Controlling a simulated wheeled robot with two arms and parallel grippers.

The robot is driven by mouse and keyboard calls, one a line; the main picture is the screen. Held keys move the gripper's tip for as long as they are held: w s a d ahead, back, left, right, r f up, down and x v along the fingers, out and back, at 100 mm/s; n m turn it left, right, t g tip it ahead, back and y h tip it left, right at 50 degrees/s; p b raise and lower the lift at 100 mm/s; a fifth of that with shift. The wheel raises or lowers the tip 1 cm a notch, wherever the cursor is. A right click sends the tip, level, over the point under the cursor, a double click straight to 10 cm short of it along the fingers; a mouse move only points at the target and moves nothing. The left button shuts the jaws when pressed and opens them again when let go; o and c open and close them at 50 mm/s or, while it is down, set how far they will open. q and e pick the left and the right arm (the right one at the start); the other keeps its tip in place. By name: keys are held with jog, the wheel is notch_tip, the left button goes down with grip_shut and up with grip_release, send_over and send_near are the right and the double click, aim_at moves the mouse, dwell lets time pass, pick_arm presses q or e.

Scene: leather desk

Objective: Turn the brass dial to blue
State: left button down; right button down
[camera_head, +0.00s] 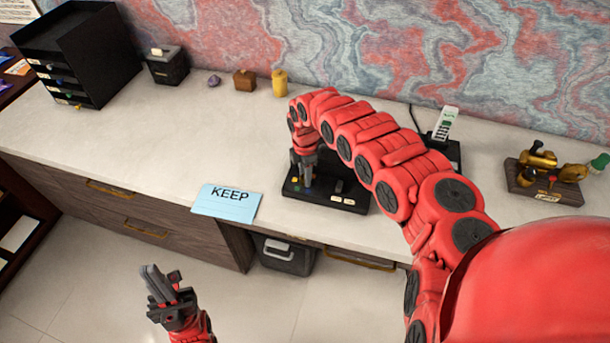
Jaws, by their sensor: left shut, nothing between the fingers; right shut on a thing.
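A black control box (326,200) sits on the desk near its front edge. Small yellow (295,180) and blue marks show on its top, with two white labels at its front right. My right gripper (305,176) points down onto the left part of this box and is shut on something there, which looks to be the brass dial. The dial itself is hidden by the fingers, so its setting cannot be read. My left gripper (160,284) is shut and empty, low over the floor in front of the desk.
A blue KEEP card (226,203) lies left of the box. A black drawer unit (80,55), a small black box (167,66) and small objects stand at the back left. A cordless phone (445,124) and a brass-fitted wooden stand (546,191) are at the right.

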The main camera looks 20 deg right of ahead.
jog(key=shift+n, duration=0.6)
jog(key=shift+c, duration=2.3)
grip_release()
notch_tip(320, 180, up, 17)
jog(key=b, duration=0.3)
jog(key=shift+r+b, duration=0.2)
jog(key=shift+b, duration=0.2)
